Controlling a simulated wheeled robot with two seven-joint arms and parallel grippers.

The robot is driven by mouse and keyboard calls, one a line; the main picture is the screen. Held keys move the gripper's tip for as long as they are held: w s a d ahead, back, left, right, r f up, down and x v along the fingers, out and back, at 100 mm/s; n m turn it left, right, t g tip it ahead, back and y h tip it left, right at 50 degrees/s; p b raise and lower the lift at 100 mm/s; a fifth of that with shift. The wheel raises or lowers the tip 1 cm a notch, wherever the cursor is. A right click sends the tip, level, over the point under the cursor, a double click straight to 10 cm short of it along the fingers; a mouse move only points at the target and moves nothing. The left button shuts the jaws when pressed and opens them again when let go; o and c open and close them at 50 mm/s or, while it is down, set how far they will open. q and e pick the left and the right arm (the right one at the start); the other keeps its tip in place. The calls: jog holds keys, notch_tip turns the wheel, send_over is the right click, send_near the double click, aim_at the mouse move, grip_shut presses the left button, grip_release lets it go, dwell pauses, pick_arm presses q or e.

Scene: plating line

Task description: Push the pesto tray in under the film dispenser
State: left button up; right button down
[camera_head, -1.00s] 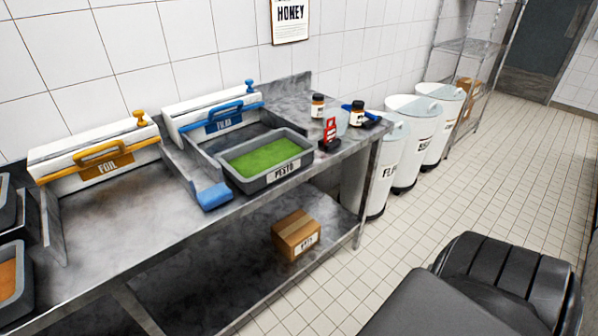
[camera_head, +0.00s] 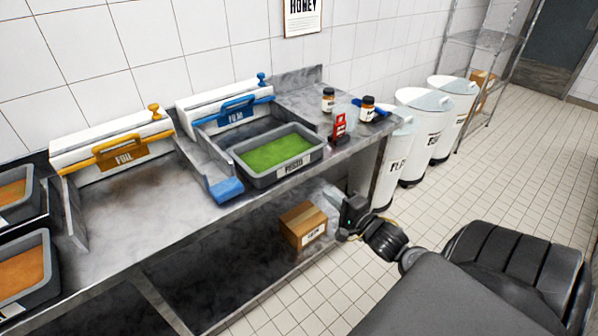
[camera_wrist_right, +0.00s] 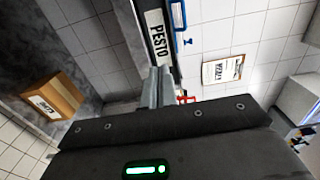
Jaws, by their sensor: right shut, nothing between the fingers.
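The pesto tray (camera_head: 312,154) is grey with green filling and a PESTO label on its front wall. It sits on the steel counter in front of the film dispenser (camera_head: 193,101), which is white with a blue handle and a FILM label. The tray's back edge is close to the dispenser; I cannot tell whether any of it is underneath. My right gripper (camera_head: 335,197) is in front of and below the counter edge, right of the tray. In the right wrist view its shut, empty fingers (camera_wrist_right: 158,86) point towards the tray's label (camera_wrist_right: 157,36). My left gripper is out of view.
A blue-ended guide (camera_head: 226,190) lies left of the tray. A red-framed stand (camera_head: 340,128) and jars (camera_head: 328,100) stand to its right. The foil dispenser (camera_head: 124,157) is further left. A cardboard box (camera_head: 303,225) sits on the lower shelf. White bins (camera_head: 415,120) stand beyond the counter.

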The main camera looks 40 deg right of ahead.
jog(key=p, duration=0.2)
send_near(292, 167)
jog(key=w, duration=0.5)
jog(key=shift+w+d+r, duration=0.1)
jog(key=shift+w+d, duration=0.05)
jog(key=shift+w, duration=0.75)
jog(key=w, duration=0.3)
jog(key=shift+w, duration=0.5)
jog(key=shift+s, duration=0.15)
